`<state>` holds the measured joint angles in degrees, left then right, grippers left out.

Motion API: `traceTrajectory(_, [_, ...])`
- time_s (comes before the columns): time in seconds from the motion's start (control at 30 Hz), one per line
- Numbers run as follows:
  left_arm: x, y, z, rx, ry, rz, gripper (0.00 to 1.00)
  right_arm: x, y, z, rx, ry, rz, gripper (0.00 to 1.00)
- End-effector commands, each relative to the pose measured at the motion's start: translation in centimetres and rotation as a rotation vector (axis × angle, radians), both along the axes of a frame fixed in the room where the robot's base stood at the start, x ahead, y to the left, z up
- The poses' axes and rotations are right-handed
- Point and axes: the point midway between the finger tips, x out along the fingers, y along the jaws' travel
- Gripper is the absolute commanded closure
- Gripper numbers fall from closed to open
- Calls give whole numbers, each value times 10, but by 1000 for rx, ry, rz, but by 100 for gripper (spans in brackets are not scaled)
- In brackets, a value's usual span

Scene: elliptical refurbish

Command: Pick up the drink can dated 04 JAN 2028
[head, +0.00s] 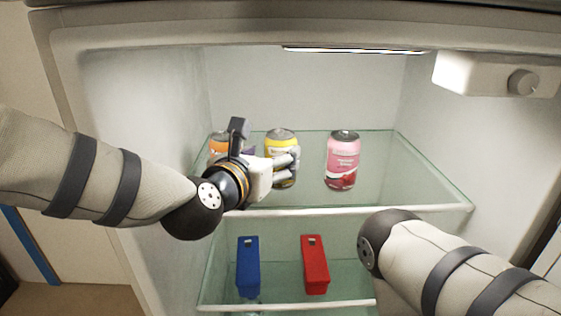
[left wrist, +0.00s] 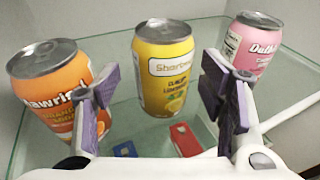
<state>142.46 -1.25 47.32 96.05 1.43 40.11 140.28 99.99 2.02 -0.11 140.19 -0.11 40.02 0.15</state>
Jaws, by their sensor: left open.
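Three drink cans stand upright on the upper glass shelf of the fridge. The orange can (head: 218,141) is at the left, partly hidden behind my left arm; it shows at the left in the left wrist view (left wrist: 52,92). The yellow can (head: 281,140) is in the middle and shows between my fingers in the left wrist view (left wrist: 163,68). The pink can (head: 342,160) is at the right, partly behind a finger in the left wrist view (left wrist: 250,42). No date is readable on any can. My left gripper (left wrist: 160,100) is open and empty, in front of the yellow can.
The glass shelf (head: 395,180) has a pale front rim and free room right of the pink can. Below, a blue box (head: 248,265) and a red box (head: 315,264) stand on the lower shelf. A control box with a knob (head: 522,82) is at the upper right.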

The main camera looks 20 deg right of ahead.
Motion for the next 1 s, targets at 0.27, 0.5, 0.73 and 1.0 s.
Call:
traceTrajectory(0.27, [34, -31, -3, 2, 0, 0, 36, -1, 0, -2, 0, 5, 0, 60])
traceTrajectory(0.5, [37, -34, -2, 2, -1, 0, 36, -1, 0, -2, 0, 5, 0, 60])
traceTrajectory(0.73, [37, -33, -2, 2, -1, 0, 83, -1, 0, -2, 1, 5, 1, 60])
traceTrajectory(1.0, [37, -33, 1, 1, -4, 0, 88, -1, 0, -1, 0, 2, 1, 60])
